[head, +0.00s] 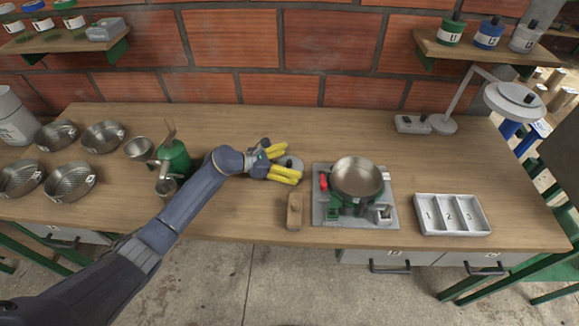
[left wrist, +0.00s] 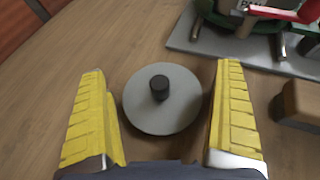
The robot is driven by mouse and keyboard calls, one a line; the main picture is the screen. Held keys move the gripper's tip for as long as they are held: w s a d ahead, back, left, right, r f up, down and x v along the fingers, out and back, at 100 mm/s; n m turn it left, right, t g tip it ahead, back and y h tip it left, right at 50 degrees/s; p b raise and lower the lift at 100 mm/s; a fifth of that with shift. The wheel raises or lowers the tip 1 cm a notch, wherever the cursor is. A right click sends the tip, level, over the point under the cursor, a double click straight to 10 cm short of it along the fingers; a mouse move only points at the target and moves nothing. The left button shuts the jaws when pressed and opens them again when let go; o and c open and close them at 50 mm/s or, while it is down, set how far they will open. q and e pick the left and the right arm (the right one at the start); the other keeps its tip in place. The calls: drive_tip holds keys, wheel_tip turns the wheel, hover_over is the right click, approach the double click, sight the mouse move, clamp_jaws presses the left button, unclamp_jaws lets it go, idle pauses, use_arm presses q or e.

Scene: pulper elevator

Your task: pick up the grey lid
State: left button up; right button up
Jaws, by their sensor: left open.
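The grey lid (left wrist: 150,112) is a flat round disc with a black knob (left wrist: 160,88) on top. It lies on the wooden table between the two yellow fingers of my left gripper (left wrist: 160,115), with a gap to each finger. In the head view the lid (head: 290,162) shows partly, beside the fingers of my left gripper (head: 284,163). The left gripper is open with nothing in its grasp. My right gripper is not seen in either view.
A grey-based machine with a metal pan (head: 357,178) stands right of the lid. A wooden block (head: 295,211) lies in front. A numbered tray (head: 452,214) is further right. A green grinder-like device (head: 174,157) and several metal bowls stand left. The back middle of the table is clear.

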use_arm(q)
drive_tip(key=c, duration=1.1)
